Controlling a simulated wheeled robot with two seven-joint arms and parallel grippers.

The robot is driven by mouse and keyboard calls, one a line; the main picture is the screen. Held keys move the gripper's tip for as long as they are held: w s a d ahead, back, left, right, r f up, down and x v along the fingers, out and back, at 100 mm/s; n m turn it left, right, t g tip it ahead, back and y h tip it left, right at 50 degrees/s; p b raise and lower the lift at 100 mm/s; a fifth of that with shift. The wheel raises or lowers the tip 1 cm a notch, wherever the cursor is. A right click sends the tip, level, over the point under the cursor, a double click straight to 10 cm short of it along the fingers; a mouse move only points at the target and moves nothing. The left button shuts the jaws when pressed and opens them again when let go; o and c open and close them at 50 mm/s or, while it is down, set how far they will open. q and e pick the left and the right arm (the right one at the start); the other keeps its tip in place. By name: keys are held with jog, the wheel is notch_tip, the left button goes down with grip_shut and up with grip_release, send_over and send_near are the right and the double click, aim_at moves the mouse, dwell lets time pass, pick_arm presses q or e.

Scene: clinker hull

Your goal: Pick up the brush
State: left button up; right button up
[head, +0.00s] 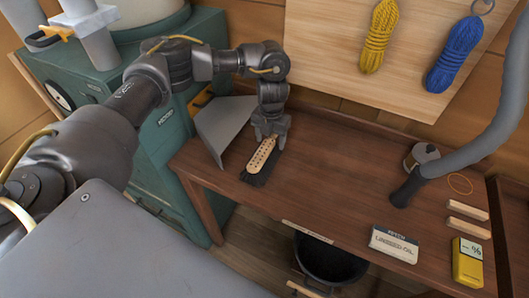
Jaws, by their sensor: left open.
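The brush (261,157) lies near the left end of the brown workbench. It has a pale wooden back with rows of dark dots and black bristles along its lower side. My left gripper (270,136) points down at the far end of the brush, with its jaws open. The fingers overlap that end in the picture, and I cannot tell whether they touch it. My right gripper is not in view.
A grey dustpan-like sheet (221,127) stands left of the brush. A grey hose (478,148) with a black nozzle reaches the bench's right side. Near it are a tin (422,155), a linseed oil container (394,244) and a yellow box (467,262). The bench middle (335,185) is clear.

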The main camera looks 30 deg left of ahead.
aim_at(271, 139)
pick_arm(q)
jog(key=shift+f, duration=1.5)
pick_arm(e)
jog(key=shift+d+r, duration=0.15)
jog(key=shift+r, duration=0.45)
pick_arm(q)
jog(key=shift+c, duration=0.3)
jog(key=c, duration=1.1)
